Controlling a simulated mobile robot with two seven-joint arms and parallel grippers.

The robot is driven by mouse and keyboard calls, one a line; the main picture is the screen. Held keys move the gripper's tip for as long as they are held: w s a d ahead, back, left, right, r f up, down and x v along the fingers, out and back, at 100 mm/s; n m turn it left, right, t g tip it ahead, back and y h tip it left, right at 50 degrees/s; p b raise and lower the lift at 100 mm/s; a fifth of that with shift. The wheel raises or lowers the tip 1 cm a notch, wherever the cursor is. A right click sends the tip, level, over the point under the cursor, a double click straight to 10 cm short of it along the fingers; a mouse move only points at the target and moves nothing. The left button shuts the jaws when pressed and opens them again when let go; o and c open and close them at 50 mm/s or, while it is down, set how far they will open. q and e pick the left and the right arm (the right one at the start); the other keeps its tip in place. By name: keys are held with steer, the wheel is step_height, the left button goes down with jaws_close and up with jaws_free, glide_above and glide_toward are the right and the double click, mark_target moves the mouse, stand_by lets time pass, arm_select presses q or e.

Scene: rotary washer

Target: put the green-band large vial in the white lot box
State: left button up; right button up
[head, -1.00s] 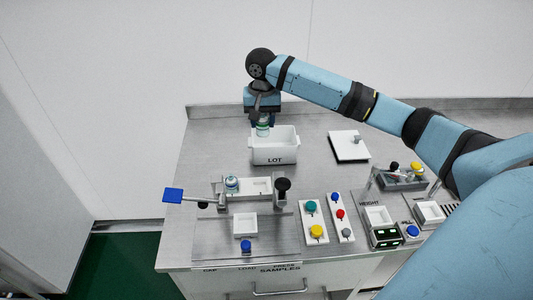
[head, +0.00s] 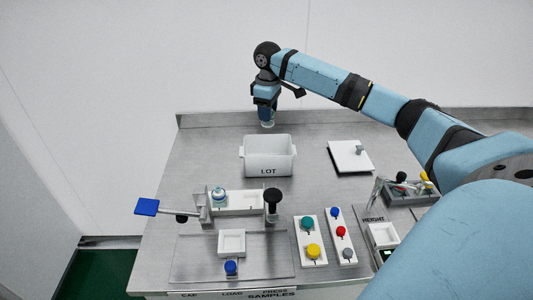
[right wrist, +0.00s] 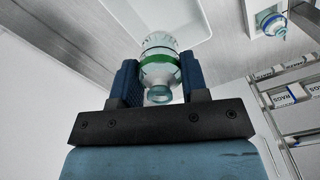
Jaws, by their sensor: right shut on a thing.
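My right gripper (head: 267,112) is shut on the green-band large vial (right wrist: 160,66), whose clear body and green band show between the fingers in the right wrist view. In the head view the lower end of the vial (head: 267,124) shows under the gripper, just past the back rim of the white lot box (head: 268,165). The box is open-topped, marked LOT, and looks empty. The box's rim (right wrist: 185,22) lies beyond the vial in the wrist view. The exact height of the vial above the counter is hard to tell. My left gripper is not in view.
A fixture with a blue-banded vial (head: 219,197) and a blue-ended lever (head: 147,207) stands in front of the box. Button panels (head: 311,240) are at the front right. A white square plate (head: 350,156) lies right of the box. Counter left of the box is clear.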

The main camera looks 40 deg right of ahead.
step_height(320, 180, down, 16)
steer(key=shift+r, duration=0.1)
stand_by(0.5)
steer(key=o, duration=0.9)
steer(key=shift+b, duration=0.3)
step_height(320, 180, up, 12)
steer(key=shift+r, duration=0.1)
